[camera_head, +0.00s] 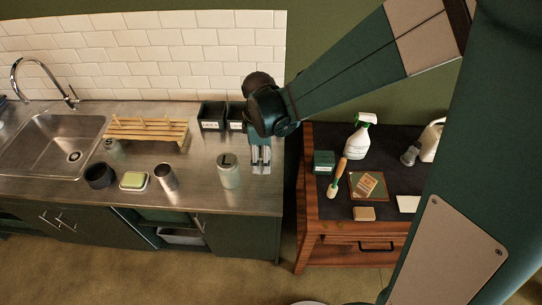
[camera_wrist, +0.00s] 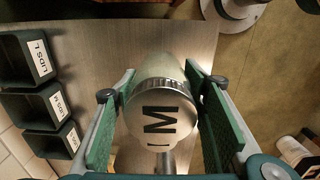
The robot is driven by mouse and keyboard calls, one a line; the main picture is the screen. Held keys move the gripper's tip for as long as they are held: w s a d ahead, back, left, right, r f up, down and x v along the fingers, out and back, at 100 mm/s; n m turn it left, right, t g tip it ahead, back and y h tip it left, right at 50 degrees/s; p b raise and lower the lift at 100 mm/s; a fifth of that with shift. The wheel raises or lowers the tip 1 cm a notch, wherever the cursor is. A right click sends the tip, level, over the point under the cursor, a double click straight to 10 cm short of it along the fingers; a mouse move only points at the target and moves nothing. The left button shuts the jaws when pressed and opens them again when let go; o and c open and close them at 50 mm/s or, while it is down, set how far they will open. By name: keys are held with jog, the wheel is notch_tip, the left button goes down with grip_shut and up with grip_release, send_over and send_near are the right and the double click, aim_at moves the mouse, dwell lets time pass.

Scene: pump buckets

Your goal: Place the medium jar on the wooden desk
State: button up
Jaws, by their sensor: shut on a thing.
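The medium jar is a pale cylinder with a metal lid marked M (camera_wrist: 160,112), between my gripper's fingers in the wrist view. My gripper (camera_head: 261,160) is shut on it, with a green-padded finger on each side (camera_wrist: 160,125). In the head view my gripper points down over the right end of the steel counter. The jar is mostly hidden there, and I cannot tell whether its base touches the counter. The wooden desk (camera_head: 311,228) stands to the right, beyond a gap, with a dark top and a drawer.
Another lidded jar (camera_head: 229,173) stands just left of my gripper. Lid bins (camera_head: 211,117) stand behind. The desk top holds a spray bottle (camera_head: 357,142), brush (camera_head: 337,180), green box (camera_head: 323,161), framed tray (camera_head: 355,187) and sponge-like block (camera_head: 364,214). Bare patches lie between them.

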dwell(0.3)
jog(key=w+d+f+b, duration=0.2)
jog(key=w+d, duration=0.3)
jog(key=w, duration=0.4)
jog(key=w+d+f+b, duration=0.25)
jog(key=w+d, duration=0.35)
jog(key=w, duration=0.3)
jog(key=b, duration=0.2)
send_over(325, 142)
notch_tip(325, 142, down, 6)
jog(key=shift+s+f, duration=0.1)
jog(key=shift+f, duration=3.1)
jog(key=shift+f+b, duration=0.3)
jog(key=shift+f, duration=1.6)
jog(key=shift+f, duration=0.15)
